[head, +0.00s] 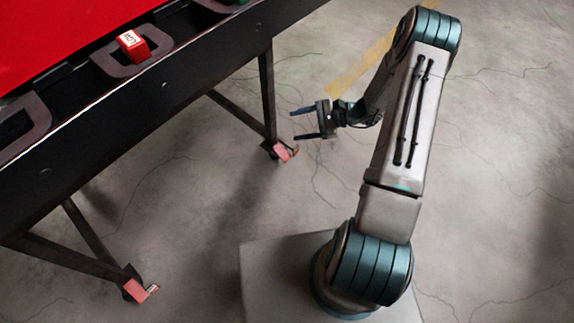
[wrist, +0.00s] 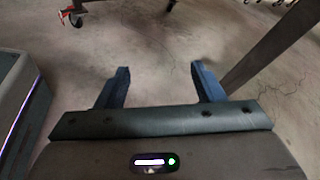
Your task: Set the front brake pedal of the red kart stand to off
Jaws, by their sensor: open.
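The red kart stand has a red top (head: 60,35) and a black frame (head: 150,88) on legs with casters, at the left of the head view. One red brake pedal (head: 285,152) is on the caster under the leg nearer my gripper. Another red pedal (head: 136,290) is on the caster at the lower left. I cannot tell from the pictures which is the front one, nor how either is set. My gripper (head: 293,125) is open and empty, apart from the stand, above and right of the nearer pedal in the picture. Its blue fingers (wrist: 160,80) show in the wrist view.
A red block (head: 132,46) with a white label sits on the stand's edge, inside a dark loop. A caster with a red part (wrist: 72,18) and a dark leg (wrist: 275,45) show in the wrist view. The concrete floor (head: 500,130) to the right is clear.

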